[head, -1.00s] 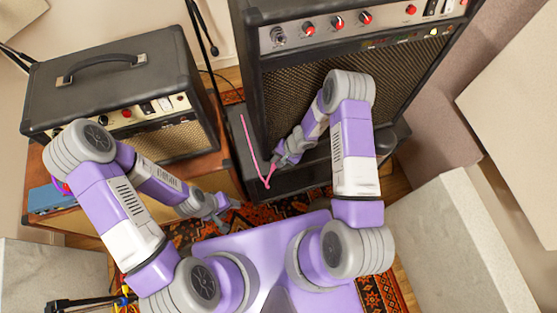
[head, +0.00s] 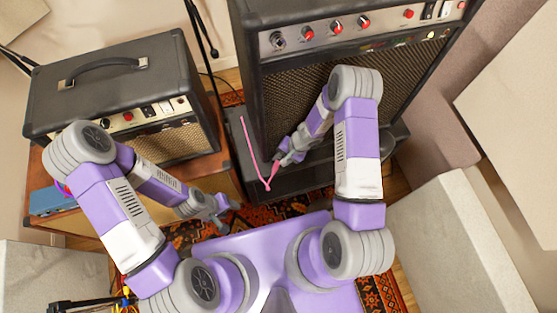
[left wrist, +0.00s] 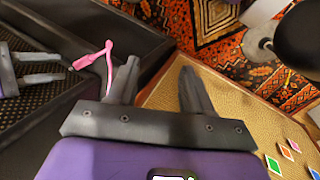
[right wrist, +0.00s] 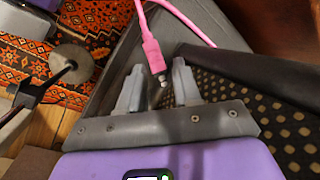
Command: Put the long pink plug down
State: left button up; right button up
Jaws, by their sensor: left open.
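The long pink plug (right wrist: 152,52) has a pink sleeve and a bare metal tip, with a pink cable running from its far end. In the right wrist view it lies just beyond my right gripper (right wrist: 158,82), its metal tip between the spread fingertips without visible contact. The right gripper is open. In the left wrist view the plug (left wrist: 82,63) appears over the black ledge, beside the right gripper's fingers (left wrist: 60,68); whether it rests there fully is unclear. My left gripper (head: 232,211) is open and empty, apart from the plug.
The black ledge (head: 252,182) sits at the foot of the large amplifier (head: 300,85), close to my right arm. A smaller amplifier (head: 110,85) stands on a wooden cabinet at left. Pale panels (head: 450,240) bound the right side. A patterned rug (head: 195,232) covers the floor.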

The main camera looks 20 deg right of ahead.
jog(key=w+p+v, duration=0.1)
jog(key=p+v, duration=0.1)
jog(key=v, duration=0.5)
jog(key=s+a+n, duration=0.2)
jog(key=s+a, duration=0.1)
jog(key=s, duration=0.4)
jog(key=s+a+n, duration=0.3)
jog(key=s, duration=0.5)
jog(key=shift+s+a+r+n+h, duration=0.15)
jog(key=shift+s+a+n+h, duration=0.15)
jog(key=shift+c, duration=0.3)
